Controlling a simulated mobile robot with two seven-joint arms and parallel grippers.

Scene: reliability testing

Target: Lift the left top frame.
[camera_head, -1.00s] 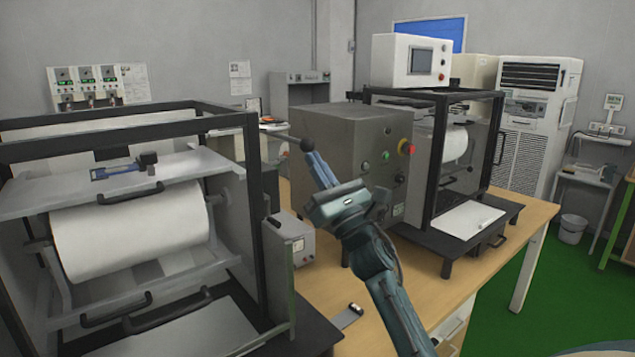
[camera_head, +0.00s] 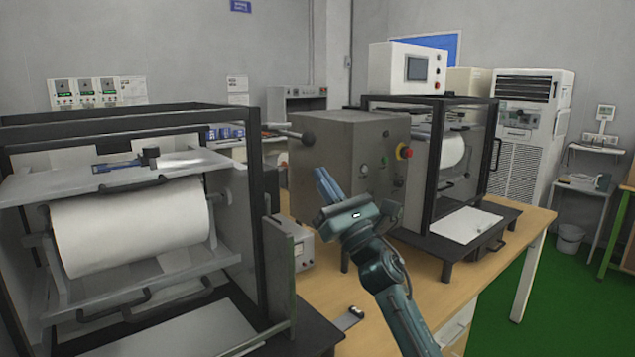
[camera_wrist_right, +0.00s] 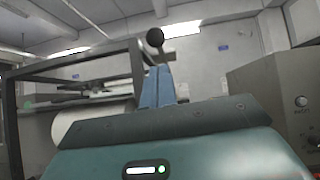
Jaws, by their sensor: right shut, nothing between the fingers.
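The left machine has a black top frame (camera_head: 125,133) of square bars above a white roll (camera_head: 130,228). A rod ending in a black ball knob (camera_head: 307,138) sticks out to the right near the frame's right corner. In the right wrist view the frame (camera_wrist_right: 75,62) is at left and the knob (camera_wrist_right: 154,38) is above my fingers. My right gripper (camera_head: 323,178) has its blue fingers together, empty, pointing up below the knob. It also shows in the wrist view (camera_wrist_right: 157,75), with a gap to the knob. My left gripper is out of view.
A grey control box (camera_head: 350,165) with a red button stands just behind my right gripper. A second framed machine (camera_head: 440,150) stands to its right. The wooden table (camera_head: 400,310) is mostly clear in front. A small silver object (camera_head: 350,317) lies at the left machine's base.

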